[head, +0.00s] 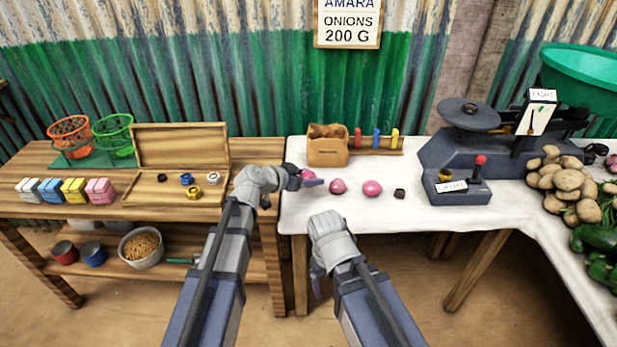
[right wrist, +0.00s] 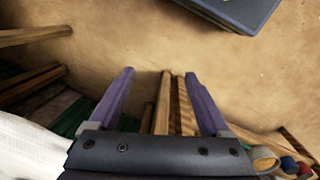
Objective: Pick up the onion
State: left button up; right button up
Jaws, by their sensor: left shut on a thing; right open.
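Two pink onions sit on the white cloth of the table: the left one (head: 338,187) and the right one (head: 372,188). Another pink onion (head: 308,173) shows at my left gripper (head: 310,182), which is shut on it, low over the cloth's left part. The fingers partly hide this onion, and I cannot tell if it touches the cloth. My right gripper (head: 316,282) hangs in front of the table, below its top. In the right wrist view its two fingers (right wrist: 158,100) are apart with nothing between them.
A small dark weight (head: 399,194) lies right of the onions. A paper bag (head: 327,150) stands behind them. A dark scale (head: 455,150) and potatoes (head: 567,185) are to the right. A wooden tray (head: 150,188) is on the left table. The front cloth is clear.

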aim_at(309, 172)
pick_arm(q)
notch_tip(309, 172, up, 7)
jog(key=p, duration=0.5)
jog(key=shift+f+p, duration=0.1)
jog(key=shift+p, duration=0.2)
jog(key=shift+f, duration=0.1)
